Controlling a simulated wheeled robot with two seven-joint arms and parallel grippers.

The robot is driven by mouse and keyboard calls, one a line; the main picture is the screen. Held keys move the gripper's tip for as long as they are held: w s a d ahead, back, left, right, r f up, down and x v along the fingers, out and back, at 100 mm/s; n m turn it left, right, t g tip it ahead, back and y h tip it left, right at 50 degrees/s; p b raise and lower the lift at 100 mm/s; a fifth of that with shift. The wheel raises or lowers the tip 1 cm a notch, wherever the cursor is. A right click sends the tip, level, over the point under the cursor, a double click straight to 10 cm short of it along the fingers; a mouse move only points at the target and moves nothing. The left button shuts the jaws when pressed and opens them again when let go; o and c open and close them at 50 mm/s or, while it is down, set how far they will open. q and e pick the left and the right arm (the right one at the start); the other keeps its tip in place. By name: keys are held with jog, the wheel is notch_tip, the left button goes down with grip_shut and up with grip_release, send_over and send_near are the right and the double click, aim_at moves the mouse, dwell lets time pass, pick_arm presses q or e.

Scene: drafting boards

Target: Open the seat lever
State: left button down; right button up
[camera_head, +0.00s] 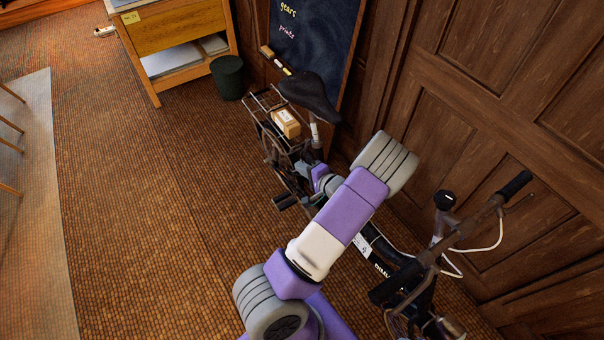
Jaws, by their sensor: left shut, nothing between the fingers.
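A dark bicycle stands near the wooden wall, with its black seat (308,92) at the far end. The pale seat post (314,131) goes down from the seat into the frame. The seat lever is too small and dark to make out; it may be near the foot of the post. My left arm reaches over the bicycle's frame and bends back toward the seat post. My left gripper (308,172) is low beside the frame, below the seat. It is shut with nothing seen in it, and its fingertips are partly hidden. My right gripper is not in view.
A rear rack (268,103) carries a cardboard box (286,123). The handlebar (478,217) and its cable are at the right. A chalkboard (312,40) leans behind the seat. A dark bin (228,77) stands by a wooden desk (172,30).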

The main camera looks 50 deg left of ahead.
pick_arm(q)
jog(key=s+d, duration=0.1)
jog(key=d, duration=0.1)
jog(key=s+d+r, duration=0.1)
jog(key=s+d, duration=0.1)
jog(key=shift+r+p, duration=0.15)
jog(key=shift+p, duration=0.25)
jog(key=shift+w+a, duration=0.1)
jog(key=w+d+r+n+g+h+p, duration=0.1)
jog(key=w+r+n+g+h+p, duration=0.1)
jog(key=w, duration=0.6)
jog(key=w+d+r+n+g+h+p, duration=0.1)
jog(key=w+r+n+h+p, duration=0.2)
jog(key=w, duration=0.4)
jog(key=shift+w+r+n+g+h, duration=0.35)
jog(key=shift+r+n+g+h, duration=0.05)
jog(key=shift+r+h, duration=0.15)
jog(key=shift+d, duration=0.1)
jog(key=b, duration=0.2)
send_near(304, 153)
notch_tip(304, 153, down, 4)
jog(key=s+a, duration=0.2)
jog(key=a, duration=0.1)
jog(key=shift+a+f+b, duration=0.15)
jog(key=shift+a+b, duration=0.05)
jog(key=shift+b, duration=0.15)
jog(key=shift+s+a, duration=0.15)
jog(key=shift+a, duration=0.2)
